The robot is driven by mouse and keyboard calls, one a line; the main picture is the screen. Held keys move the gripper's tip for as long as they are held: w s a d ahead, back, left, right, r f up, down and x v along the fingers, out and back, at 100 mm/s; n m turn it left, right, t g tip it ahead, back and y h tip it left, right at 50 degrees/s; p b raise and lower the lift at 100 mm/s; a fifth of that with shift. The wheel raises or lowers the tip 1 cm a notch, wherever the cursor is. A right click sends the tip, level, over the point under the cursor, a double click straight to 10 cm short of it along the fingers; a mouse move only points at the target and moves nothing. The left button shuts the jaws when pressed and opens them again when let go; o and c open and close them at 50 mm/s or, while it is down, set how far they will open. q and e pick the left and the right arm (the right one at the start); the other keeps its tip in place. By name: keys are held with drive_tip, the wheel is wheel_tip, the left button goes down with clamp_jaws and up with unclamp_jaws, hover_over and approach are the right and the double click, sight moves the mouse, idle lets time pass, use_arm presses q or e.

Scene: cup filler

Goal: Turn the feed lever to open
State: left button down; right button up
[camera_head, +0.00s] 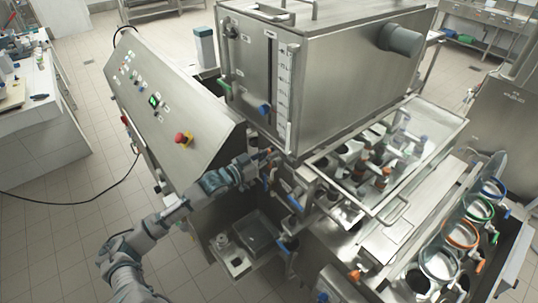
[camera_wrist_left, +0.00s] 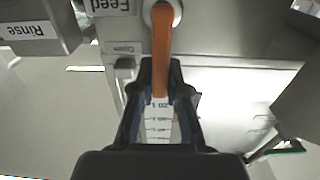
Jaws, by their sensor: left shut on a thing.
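The feed lever (camera_wrist_left: 162,45) has an orange handle that runs from a round pivot at the top of the left wrist view down between my fingers. A "Feed" label (camera_wrist_left: 110,5) and a smaller label, seemingly "Open" (camera_wrist_left: 124,48), sit left of it, upside down in the picture. My left gripper (camera_wrist_left: 160,90) is shut on the lever's free end. In the head view my left gripper (camera_head: 262,156) reaches the machine's front under the big steel tank (camera_head: 320,70); the lever is mostly hidden there. My right gripper is not in view.
A control panel (camera_head: 165,95) with a red emergency button (camera_head: 184,139) stands just left of my arm. A "Rinse" label (camera_wrist_left: 26,30) shows left in the wrist view. Blue-handled levers (camera_head: 296,203) and a small basin (camera_head: 256,232) lie below and right of my gripper.

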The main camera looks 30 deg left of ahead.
use_arm(q)
drive_tip(key=shift+f, duration=0.65)
drive_tip(key=c, duration=1.3)
unclamp_jaws()
drive_tip(key=shift+o, duration=0.8)
drive_tip(key=shift+w+a+r, duration=0.1)
drive_tip(key=shift+w+r, duration=0.05)
drive_tip(key=shift+w, duration=0.05)
drive_tip(key=v, duration=1.2)
drive_tip(key=shift+a, duration=0.1)
